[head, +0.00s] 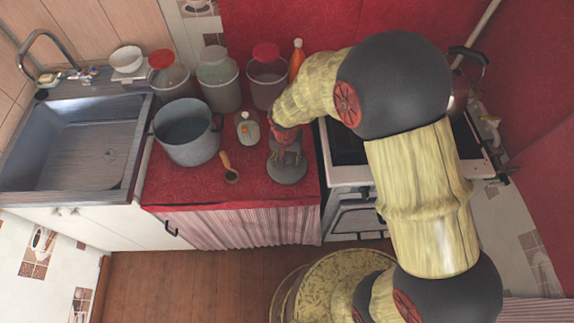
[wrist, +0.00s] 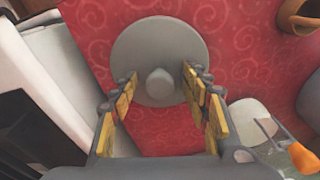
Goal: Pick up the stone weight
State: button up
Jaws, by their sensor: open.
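The stone weight (head: 287,172) is a round grey disc with a knob on top, lying on the red counter near its front right. In the wrist view the weight (wrist: 135,38) lies flat below my gripper, its knob near the middle. My gripper (head: 287,150) is above the weight and hides part of it in the head view. In the wrist view my gripper (wrist: 160,82) is open, with a finger on each side of the knob and a gap to it on both sides. I cannot tell how far above the disc the fingertips are.
A large grey pot (head: 187,140) stands farther left. Lidded jars (head: 218,82) and an orange bottle (head: 297,58) stand behind. The white stove (head: 350,172) adjoins on the right.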

jog(key=shift+c, duration=1.1)
grip_shut()
